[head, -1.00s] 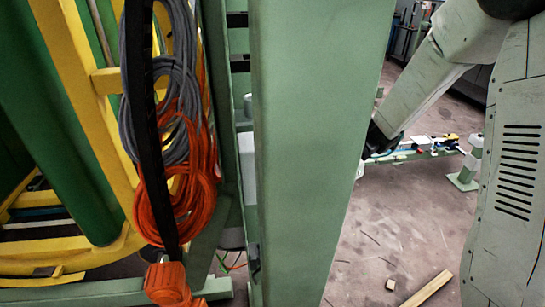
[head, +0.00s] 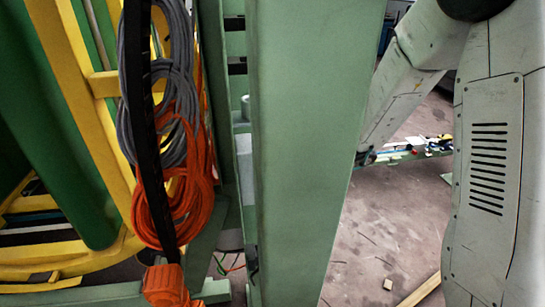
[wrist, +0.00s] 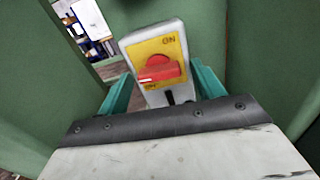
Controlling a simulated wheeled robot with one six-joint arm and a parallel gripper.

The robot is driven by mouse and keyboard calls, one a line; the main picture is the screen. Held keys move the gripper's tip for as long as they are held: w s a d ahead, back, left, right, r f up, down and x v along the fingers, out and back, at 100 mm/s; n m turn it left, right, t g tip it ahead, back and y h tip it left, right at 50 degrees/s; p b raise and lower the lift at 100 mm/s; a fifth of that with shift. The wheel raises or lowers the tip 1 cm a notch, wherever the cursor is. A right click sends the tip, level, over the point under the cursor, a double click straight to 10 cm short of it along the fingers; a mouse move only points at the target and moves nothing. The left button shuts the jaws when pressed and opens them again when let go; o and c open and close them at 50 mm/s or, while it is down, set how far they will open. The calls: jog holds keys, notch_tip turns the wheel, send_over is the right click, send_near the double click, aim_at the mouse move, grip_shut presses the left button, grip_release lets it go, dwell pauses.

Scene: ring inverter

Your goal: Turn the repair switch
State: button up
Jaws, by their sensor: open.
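The repair switch (wrist: 160,72) is in the wrist view, upper middle. It is a pale grey box with a yellow plate and a red rotary knob. "ON" is readable at the plate's top; lettering below the knob is partly covered. A pale mark on the knob faces lower left. My gripper (wrist: 162,74) is open, with one teal finger on each side of the switch box. I cannot tell whether the fingers touch it. In the head view the switch and gripper do not show; the green post stands in front of my forearm's end.
A wide green post (head: 312,130) fills the middle of the head view. Grey and orange cable coils (head: 175,205) hang left of it, by a yellow frame (head: 65,75). Wood pieces (head: 420,290) lie on the floor at right. Green panels flank the switch closely.

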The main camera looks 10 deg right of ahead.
jog(key=c, duration=1)
jog(key=shift+n, duration=0.5)
jog(key=o, duration=1)
jog(key=d, duration=0.7)
jog(key=shift+d, duration=0.4)
